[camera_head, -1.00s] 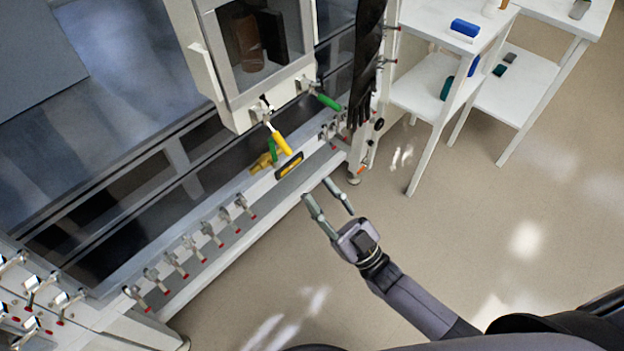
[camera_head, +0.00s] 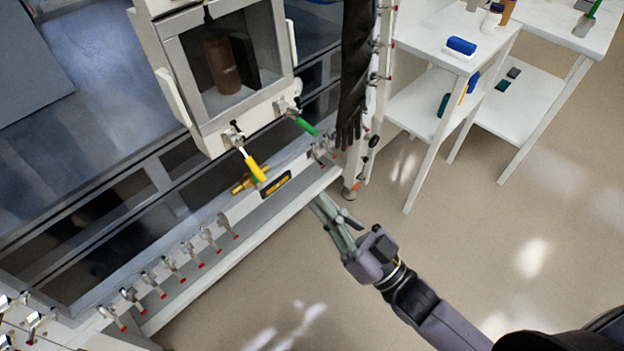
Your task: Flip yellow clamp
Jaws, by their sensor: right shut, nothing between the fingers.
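The yellow clamp (camera_head: 255,170) has a yellow handle. It is fixed on the front of the glovebox chamber (camera_head: 213,125), below its window, and its handle slants down to the right. A green-handled clamp (camera_head: 307,126) sits to its right on the same front. My right gripper (camera_head: 322,203) is shut and empty. It is in front of the ledge edge, below and to the right of the yellow clamp, apart from it in the picture. My left gripper is not in view.
A white ledge with a row of small metal clamps (camera_head: 170,265) runs along the front. A brass fitting (camera_head: 243,184) and a dark yellow-marked label (camera_head: 277,185) are near the yellow clamp. A black glove (camera_head: 355,75) hangs at right. White shelves (camera_head: 425,105) stand further right. The floor is open.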

